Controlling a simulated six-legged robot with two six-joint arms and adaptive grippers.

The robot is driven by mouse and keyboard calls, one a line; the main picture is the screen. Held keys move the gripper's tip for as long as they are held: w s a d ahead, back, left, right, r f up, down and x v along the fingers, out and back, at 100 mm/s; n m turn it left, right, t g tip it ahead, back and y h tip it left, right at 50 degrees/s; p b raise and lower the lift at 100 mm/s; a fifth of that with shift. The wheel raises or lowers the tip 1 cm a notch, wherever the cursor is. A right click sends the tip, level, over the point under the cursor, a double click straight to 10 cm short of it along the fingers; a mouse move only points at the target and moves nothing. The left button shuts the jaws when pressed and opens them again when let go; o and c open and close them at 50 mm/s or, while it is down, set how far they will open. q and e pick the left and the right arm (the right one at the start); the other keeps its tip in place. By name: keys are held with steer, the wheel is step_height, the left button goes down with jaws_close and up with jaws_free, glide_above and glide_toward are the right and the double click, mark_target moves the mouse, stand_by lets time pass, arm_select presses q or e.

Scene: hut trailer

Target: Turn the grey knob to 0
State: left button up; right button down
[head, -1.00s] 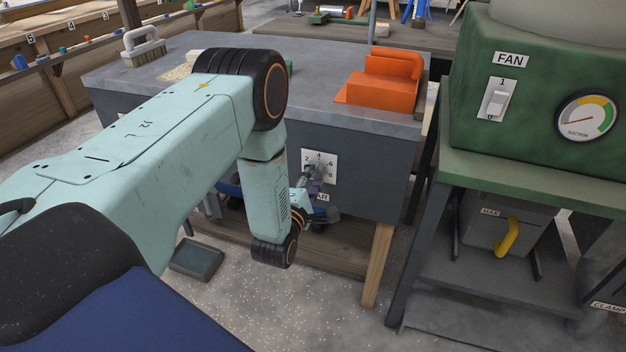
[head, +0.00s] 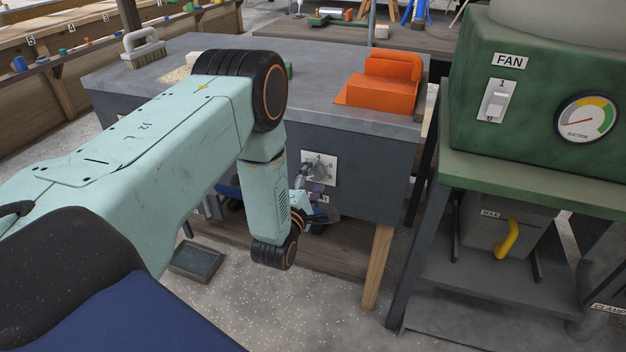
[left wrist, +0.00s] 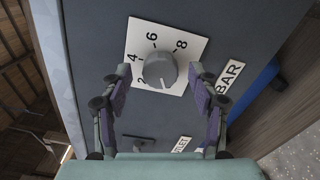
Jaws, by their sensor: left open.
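The grey knob (left wrist: 160,70) sits on a white dial plate (left wrist: 187,56) on the dark grey cabinet face. In the left wrist view I read 2, 4, 6 and 8 around it; no 0 is readable. The knob's pale mark is at its lower edge in that view, just right of the 2. My left gripper (left wrist: 160,78) is open, its fingers apart on either side of the knob, with gaps showing. In the head view my left gripper (head: 314,186) partly covers the knob (head: 321,171) and plate. My right gripper is not in view.
Another label (left wrist: 181,144) lies nearer my wrist. An orange block (head: 380,85) and a brush (head: 143,48) are on the cabinet top. The green FAN unit (head: 530,105) stands to the right.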

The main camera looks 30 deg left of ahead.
arm_select(q)
steer(key=v, duration=0.7)
steer(key=shift+s, duration=0.25)
steer(key=shift+d, duration=0.1)
stand_by(0.4)
